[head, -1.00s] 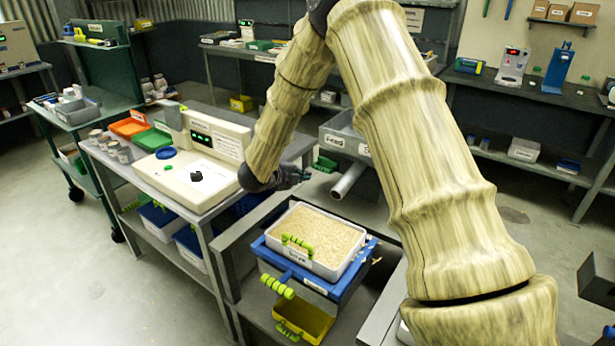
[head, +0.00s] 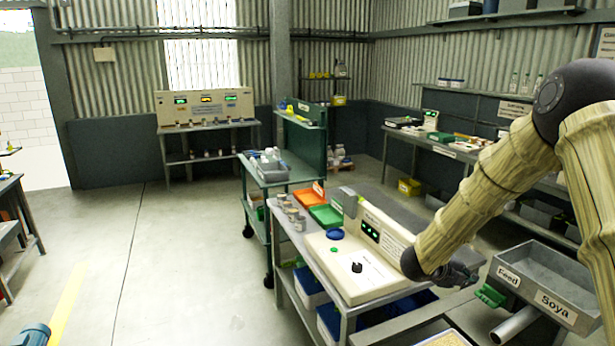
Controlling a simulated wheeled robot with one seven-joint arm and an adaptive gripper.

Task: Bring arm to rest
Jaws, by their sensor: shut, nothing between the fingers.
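My arm comes in from the right in the head view, bent at a dark elbow joint. Its pale, wood-grained forearm slopes down to the left. My gripper (head: 462,276) is at its end, dark and small, pointing right. It is shut with nothing visible in it. It hangs between the cream bench instrument (head: 352,275) on its left and the grey tray labelled Feed and Soya (head: 548,287) on its right. A green handle or clip (head: 489,296) is close to the fingertips; I cannot tell whether they touch.
Orange (head: 309,199) and green (head: 326,215) trays and small tins share the instrument's bench. A green cart (head: 283,178) stands behind it. A panel with lit displays (head: 204,107) is at the back wall. Open floor (head: 170,260) lies left. A blue motor-like thing (head: 32,336) is at lower left.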

